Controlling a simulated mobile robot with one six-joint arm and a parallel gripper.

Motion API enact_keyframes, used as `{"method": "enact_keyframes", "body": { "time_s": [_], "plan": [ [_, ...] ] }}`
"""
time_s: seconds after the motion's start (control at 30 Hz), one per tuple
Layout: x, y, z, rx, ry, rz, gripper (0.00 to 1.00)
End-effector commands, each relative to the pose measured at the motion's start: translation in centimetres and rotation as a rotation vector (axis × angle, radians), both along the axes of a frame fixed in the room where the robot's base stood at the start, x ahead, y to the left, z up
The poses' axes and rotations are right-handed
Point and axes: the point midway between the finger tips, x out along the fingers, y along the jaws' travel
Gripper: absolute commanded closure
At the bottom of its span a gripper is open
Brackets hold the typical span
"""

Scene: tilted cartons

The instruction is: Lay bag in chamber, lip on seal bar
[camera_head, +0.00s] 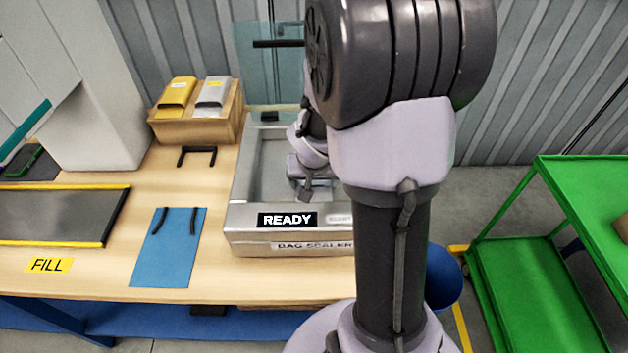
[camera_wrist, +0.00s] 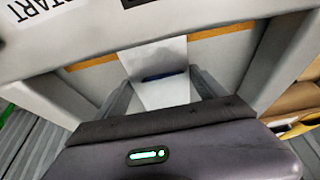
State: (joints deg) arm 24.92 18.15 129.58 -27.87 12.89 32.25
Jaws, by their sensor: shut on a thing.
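The bag sealer (camera_head: 290,243) stands on the bench with its clear lid (camera_head: 268,70) raised. Its front display reads READY. My gripper (camera_head: 306,188) is inside the open chamber, partly hidden by my arm. In the wrist view, my gripper (camera_wrist: 162,80) is shut on a pale, flat bag (camera_wrist: 152,55). The bag extends from between the fingers toward the sealer's front wall. It covers the middle of an orange strip (camera_wrist: 222,32), which looks like the seal bar. I cannot tell if the bag touches the strip. The bag is not clear in the head view.
A wooden box (camera_head: 195,128) with yellow and silver packets stands behind. A blue mat (camera_head: 168,250) with dark bars lies left of the sealer, near a black bracket (camera_head: 197,150) and yellow-edged FILL tray (camera_head: 55,216). A green cart (camera_head: 530,285) stands right.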

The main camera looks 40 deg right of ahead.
Motion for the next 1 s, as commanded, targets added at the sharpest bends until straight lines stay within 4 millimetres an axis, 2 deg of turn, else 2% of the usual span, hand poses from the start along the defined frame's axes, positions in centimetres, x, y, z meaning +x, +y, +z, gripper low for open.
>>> {"method": "enact_keyframes", "body": {
  "time_s": [0.87, 0.9, 0.97, 1.0],
  "plan": [
    [0.02, -0.01, -0.49, -0.001, -0.001, 0.000, 0.57],
    [0.02, 0.00, -0.49, -0.001, -0.001, 0.000, 0.13],
    [0.02, 0.00, -0.49, -0.001, -0.001, 0.000, 0.01],
    [0.02, -0.01, -0.50, -0.001, -0.001, 0.000, 0.00]
  ]
}}
